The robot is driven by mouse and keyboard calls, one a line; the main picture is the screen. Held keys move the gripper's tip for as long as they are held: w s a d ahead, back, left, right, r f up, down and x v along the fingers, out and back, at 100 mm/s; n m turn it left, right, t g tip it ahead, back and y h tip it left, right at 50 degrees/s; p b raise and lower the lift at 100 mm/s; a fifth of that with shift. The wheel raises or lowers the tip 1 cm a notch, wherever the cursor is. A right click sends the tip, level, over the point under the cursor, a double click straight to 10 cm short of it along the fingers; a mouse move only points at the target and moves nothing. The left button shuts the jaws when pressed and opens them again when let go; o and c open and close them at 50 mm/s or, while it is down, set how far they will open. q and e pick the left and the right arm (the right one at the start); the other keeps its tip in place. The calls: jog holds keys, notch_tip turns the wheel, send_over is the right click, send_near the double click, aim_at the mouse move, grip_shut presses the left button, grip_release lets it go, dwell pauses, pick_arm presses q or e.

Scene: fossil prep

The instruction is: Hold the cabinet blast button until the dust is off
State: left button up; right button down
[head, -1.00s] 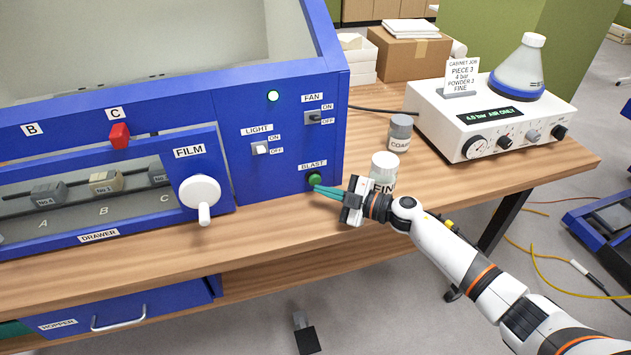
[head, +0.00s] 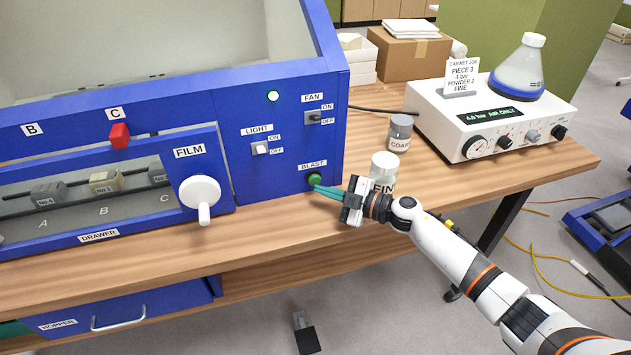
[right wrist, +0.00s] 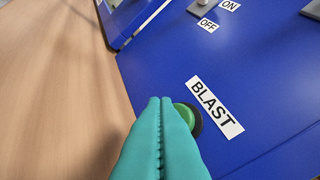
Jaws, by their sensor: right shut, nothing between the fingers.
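The green BLAST button (head: 315,180) is at the lower right of the blue cabinet's front panel (head: 240,180). My right gripper (head: 318,189) is shut and empty, its teal fingertips at the button. In the right wrist view the closed fingers (right wrist: 160,140) cover part of the green button (right wrist: 188,115), beside the BLAST label (right wrist: 214,105). Whether the button is pressed in is hard to tell. Several grey and tan pieces, one a tan piece (head: 105,182), sit in the drawer (head: 70,212). No dust is clear to see. My left gripper is not in view.
A FINE jar (head: 384,165) stands close behind my right gripper, with a COARSE jar (head: 400,133) beyond it. The white air unit (head: 480,125) reads 4.0 bar, AIR ONLY. The fan switch (head: 314,118) and light switch (head: 259,149) are above the button. A white crank (head: 201,195) is left.

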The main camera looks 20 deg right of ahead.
jog(key=shift+w, duration=0.15)
jog(key=shift+w, duration=0.3)
jog(key=shift+w, duration=0.45)
dwell(0.8)
jog(key=shift+s+r, duration=0.1)
jog(key=shift+s, duration=0.05)
dwell(1.4)
jog(key=shift+s+p, duration=0.45)
jog(key=shift+s, duration=0.3)
jog(key=shift+s, duration=0.1)
